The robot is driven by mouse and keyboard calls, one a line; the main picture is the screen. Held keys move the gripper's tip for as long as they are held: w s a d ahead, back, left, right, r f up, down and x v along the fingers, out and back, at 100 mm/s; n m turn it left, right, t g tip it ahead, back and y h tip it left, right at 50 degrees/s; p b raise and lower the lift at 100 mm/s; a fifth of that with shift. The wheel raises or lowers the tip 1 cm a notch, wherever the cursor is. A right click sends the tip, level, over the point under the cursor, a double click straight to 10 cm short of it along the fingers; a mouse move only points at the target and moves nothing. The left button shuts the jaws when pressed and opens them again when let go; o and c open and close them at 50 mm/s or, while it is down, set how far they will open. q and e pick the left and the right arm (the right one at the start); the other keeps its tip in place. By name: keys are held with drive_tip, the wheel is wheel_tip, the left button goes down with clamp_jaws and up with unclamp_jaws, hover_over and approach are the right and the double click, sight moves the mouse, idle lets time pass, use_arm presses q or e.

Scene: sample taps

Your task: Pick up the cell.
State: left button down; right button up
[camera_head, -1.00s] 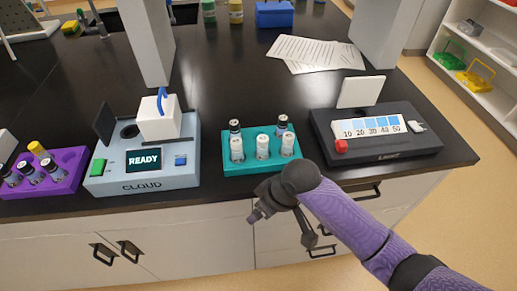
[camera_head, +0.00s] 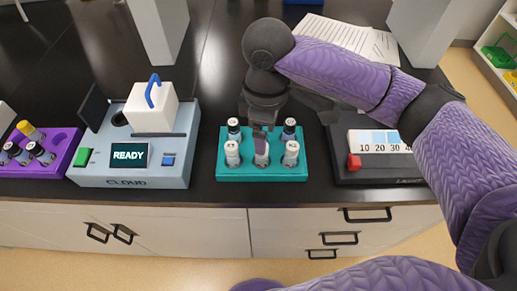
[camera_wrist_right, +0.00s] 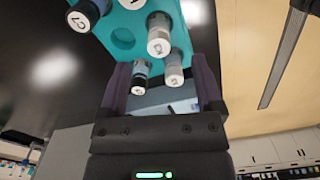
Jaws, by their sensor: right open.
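Several small capped vials stand in a teal rack (camera_head: 305,167). The front row holds a left vial (camera_head: 232,155), a middle vial (camera_head: 261,160) and a right vial (camera_head: 291,155). A back left vial (camera_head: 234,130) and a back right vial (camera_head: 289,130) stand behind. My right gripper (camera_head: 262,138) points down over the rack, around the middle of it, open. In the right wrist view my gripper's fingers (camera_wrist_right: 162,85) are spread, with a dark vial (camera_wrist_right: 140,78) and a grey vial (camera_wrist_right: 174,68) showing between or beyond them; I cannot tell whether they touch. My left gripper is out of view.
A grey-blue CLOUD box (camera_head: 130,175) with a white block on top stands left of the rack. A purple rack (camera_head: 62,155) with vials is farther left. A dark instrument with a number scale (camera_head: 378,142) stands close on the right. Papers (camera_head: 345,35) lie behind.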

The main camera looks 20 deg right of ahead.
drive_tip(key=f+b, duration=0.1)
drive_tip(key=f, duration=0.3)
drive_tip(key=f+b, duration=0.2)
drive_tip(key=f, duration=0.2)
drive_tip(key=shift+w+a+f, duration=0.1)
drive_tip(key=shift+w+a, duration=0.05)
drive_tip(key=shift+w, duration=0.05)
drive_tip(key=c, duration=1.1)
wheel_tip(320, 180, up, 10)
drive_tip(key=p, duration=0.4)
drive_tip(key=shift+r, duration=0.2)
wheel_tip(320, 180, up, 5)
drive_tip(key=p, duration=0.6)
drive_tip(key=shift+f, duration=0.1)
